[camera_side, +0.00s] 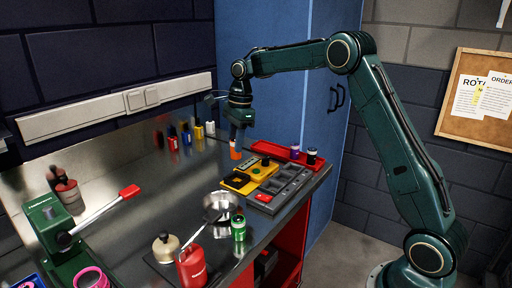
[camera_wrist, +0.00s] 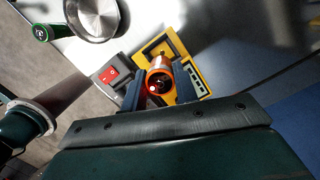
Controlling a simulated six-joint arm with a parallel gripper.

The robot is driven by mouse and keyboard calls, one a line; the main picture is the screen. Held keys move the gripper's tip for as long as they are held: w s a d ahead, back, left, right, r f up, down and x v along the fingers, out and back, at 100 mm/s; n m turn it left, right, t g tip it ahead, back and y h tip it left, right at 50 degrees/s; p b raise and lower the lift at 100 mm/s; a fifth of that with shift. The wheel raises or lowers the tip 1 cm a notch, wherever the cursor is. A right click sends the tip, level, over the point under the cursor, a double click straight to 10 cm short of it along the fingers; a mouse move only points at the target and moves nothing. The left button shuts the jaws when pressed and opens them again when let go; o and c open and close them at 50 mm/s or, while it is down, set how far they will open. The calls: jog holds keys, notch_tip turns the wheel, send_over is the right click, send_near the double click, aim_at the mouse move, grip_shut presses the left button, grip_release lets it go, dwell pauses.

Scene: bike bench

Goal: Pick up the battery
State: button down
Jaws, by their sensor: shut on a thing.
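An orange cylinder, which looks like the battery (camera_side: 235,154), is held upright beneath my gripper (camera_side: 238,140) in the side view. In the wrist view the battery (camera_wrist: 158,72) shows its round orange rim and dark end, between the two dark fingers of my gripper (camera_wrist: 160,88). The fingers are shut on it from both sides. It appears above the bench beside a yellow device; the side view does not clearly show a gap below it. The fingers hide part of its sides.
The yellow device (camera_side: 262,169) and a grey slotted tray (camera_side: 285,187) sit close by. A red tray (camera_side: 278,150) lies behind them.

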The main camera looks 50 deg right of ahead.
jog(key=shift+r, duration=0.55)
jog(key=shift+s+d+f, duration=0.1)
jog(key=shift+s+d, duration=0.2)
jog(key=shift+d, duration=0.3)
jog(key=s+d+f, duration=0.2)
jog(key=s+d, duration=0.9)
jog(key=d, duration=0.3)
jog(key=shift+f, duration=0.4)
jog(key=shift+f, duration=0.15)
jog(key=shift+a+f, duration=0.1)
jog(key=shift+f, duration=2.65)
jog(key=shift+f, duration=0.6)
